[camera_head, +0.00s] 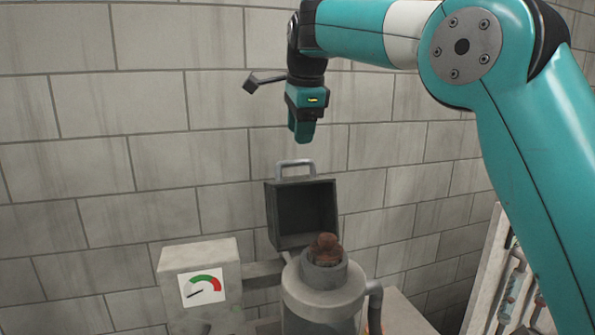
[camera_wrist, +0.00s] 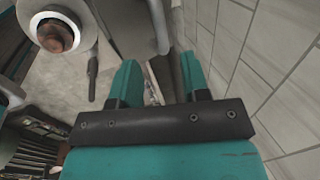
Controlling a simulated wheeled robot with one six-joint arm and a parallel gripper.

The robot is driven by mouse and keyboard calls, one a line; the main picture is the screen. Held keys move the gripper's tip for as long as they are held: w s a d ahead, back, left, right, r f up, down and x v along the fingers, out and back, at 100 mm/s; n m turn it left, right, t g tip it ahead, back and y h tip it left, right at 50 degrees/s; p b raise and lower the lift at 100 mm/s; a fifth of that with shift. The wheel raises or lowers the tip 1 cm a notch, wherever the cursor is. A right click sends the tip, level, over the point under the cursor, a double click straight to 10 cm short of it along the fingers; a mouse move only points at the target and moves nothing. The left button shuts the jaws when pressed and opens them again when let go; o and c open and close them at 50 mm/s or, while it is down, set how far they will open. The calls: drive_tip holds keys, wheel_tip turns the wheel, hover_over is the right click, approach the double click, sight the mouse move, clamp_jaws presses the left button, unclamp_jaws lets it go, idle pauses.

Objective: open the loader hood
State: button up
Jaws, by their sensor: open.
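The loader hood (camera_head: 302,222) is a dark grey box with a hollow inside, behind the tank's top. It stands raised, with its hollow side facing the head camera. A light grey handle (camera_head: 296,163) is on its upper edge. My gripper (camera_head: 301,140) hangs above the handle, pointing down, apart from it in the head view. In the wrist view my gripper (camera_wrist: 160,75) shows two teal fingers spread apart, with nothing clearly held. The handle is hard to make out in that view.
A grey round tank (camera_head: 322,300) with a brown lump (camera_head: 325,248) in its mouth stands in front of the hood. A gauge box (camera_head: 200,260) is on the left. A block wall (camera_head: 160,110) is close behind. A pipe rack (camera_head: 500,275) is at right.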

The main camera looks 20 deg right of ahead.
sight(297, 161)
drive_tip(key=x, duration=0.6)
drive_tip(key=shift+w+f+p, duration=0.1)
drive_tip(key=shift+f+p, duration=0.3)
clamp_jaws()
